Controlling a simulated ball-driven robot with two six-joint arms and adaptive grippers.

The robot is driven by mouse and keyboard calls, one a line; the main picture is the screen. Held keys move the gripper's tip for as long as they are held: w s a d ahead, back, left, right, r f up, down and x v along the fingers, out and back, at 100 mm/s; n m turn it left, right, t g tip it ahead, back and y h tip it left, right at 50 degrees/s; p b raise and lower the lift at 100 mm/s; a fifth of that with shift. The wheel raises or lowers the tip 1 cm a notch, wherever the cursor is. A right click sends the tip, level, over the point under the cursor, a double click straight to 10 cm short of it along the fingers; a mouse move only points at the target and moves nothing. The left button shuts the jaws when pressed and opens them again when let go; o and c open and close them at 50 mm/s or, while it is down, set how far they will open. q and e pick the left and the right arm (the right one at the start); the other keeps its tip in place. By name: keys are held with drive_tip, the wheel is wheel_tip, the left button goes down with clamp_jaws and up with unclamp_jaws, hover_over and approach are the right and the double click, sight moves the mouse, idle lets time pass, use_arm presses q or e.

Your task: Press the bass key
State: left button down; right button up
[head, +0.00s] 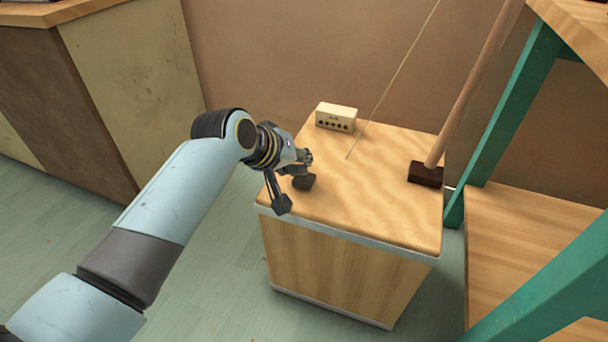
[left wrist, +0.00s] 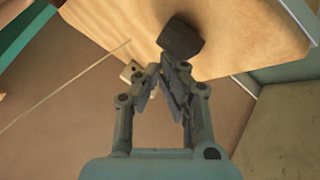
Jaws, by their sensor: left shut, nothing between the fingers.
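A small dark grey block (head: 304,183) sits on the top of a wooden box (head: 375,205), near its left edge. It looks like the bass key, but no label shows. My left gripper (head: 305,158) is shut and empty, above the box's left part and close to the block. The left wrist view shows the block (left wrist: 181,38) just beyond my left fingertips (left wrist: 167,66), with no clear contact. The near part of the box top is hidden by nothing but the gripper. My right gripper is not in view.
A cream block with several dark holes (head: 336,117) stands at the box's back edge. A thin string (head: 392,84) rises from the box top. A wooden pole (head: 474,84) stands in a dark brown foot (head: 426,174) at the right.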

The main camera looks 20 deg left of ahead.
use_arm(q)
drive_tip(key=shift+f, duration=0.65)
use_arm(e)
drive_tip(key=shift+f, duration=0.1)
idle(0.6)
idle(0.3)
use_arm(q)
drive_tip(key=shift+r+p, duration=1)
drive_tip(key=shift+p, duration=0.05)
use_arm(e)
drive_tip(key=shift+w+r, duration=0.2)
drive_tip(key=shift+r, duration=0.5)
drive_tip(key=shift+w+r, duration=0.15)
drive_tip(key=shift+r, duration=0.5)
use_arm(q)
wheel_tip(320, 180, up, 5)
drive_tip(key=p, duration=0.5)
drive_tip(key=shift+r, duration=0.1)
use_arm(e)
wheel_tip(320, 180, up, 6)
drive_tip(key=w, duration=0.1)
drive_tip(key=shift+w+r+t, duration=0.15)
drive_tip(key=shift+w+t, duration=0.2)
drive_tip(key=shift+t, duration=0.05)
